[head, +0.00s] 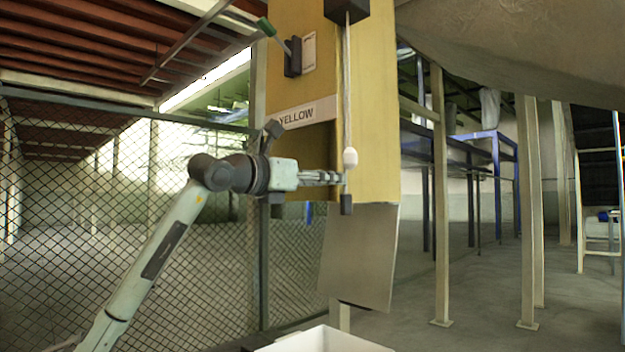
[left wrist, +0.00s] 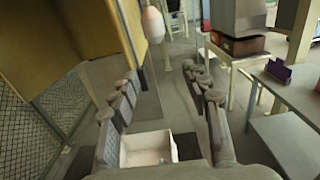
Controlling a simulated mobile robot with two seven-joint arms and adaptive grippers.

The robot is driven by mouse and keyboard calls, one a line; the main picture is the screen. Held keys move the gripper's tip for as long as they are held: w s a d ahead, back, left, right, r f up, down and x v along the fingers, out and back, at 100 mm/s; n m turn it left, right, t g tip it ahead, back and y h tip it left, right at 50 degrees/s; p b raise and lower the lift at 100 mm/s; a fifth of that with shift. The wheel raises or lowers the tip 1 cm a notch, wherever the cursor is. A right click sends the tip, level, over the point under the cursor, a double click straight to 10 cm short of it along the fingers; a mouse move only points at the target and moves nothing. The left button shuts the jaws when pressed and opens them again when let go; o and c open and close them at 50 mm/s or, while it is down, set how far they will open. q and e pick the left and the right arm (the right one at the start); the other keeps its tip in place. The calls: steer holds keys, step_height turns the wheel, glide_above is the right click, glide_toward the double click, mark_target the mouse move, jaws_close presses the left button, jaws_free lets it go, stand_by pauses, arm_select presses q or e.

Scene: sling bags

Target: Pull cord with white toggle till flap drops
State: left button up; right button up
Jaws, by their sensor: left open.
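The cord (head: 347,90) hangs from a dark block at the top of a yellow panel. Its white toggle (head: 350,158) is at the lower end; it also shows in the left wrist view (left wrist: 152,24), upper middle, beyond the fingertips. My left gripper (head: 340,178) is open, just below the toggle in the head view; in the left wrist view its fingers (left wrist: 163,78) are spread with nothing held between them. A grey plate (head: 360,255), apparently the flap, hangs tilted beneath the yellow housing. My right gripper is not in view.
A white bin (head: 322,341) stands below, also in the left wrist view (left wrist: 146,148). A mesh fence (head: 80,200) is at left. Posts and a grey table (left wrist: 290,145) stand at right.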

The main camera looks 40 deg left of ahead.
arm_select(q)
steer(key=shift+s+a, duration=0.1)
steer(key=shift+s, duration=1.6)
